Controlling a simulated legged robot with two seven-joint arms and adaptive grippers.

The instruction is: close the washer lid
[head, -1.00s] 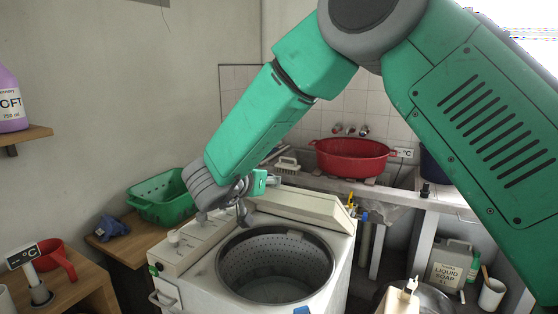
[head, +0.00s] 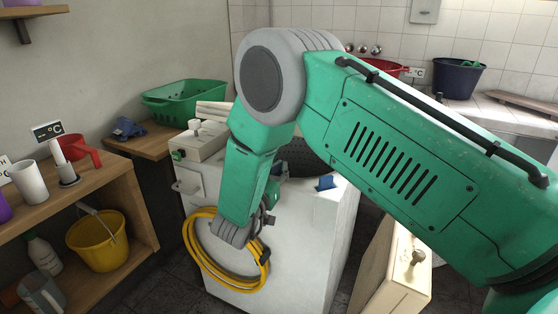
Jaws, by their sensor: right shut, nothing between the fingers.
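The white washer (head: 325,222) stands in the middle, its round dark drum opening (head: 300,152) partly visible behind my right arm. The drum is uncovered where it shows. A pale slab edge (head: 212,110), perhaps the lid, shows at the back left of the washer; my arm hides the rest, so I cannot tell its angle. My right gripper (head: 262,232) is shut and empty, pointing down in front of the washer's front face, apart from the lid. I cannot tell whether it touches the washer. My left gripper is out of view.
A yellow hose coil (head: 204,258) hangs at the washer's front, beside my right gripper. A blue clip (head: 326,183) sits on the front rim. A beige box (head: 392,270) stands at right. A wooden shelf (head: 120,185) with a yellow bucket (head: 98,241) is at left.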

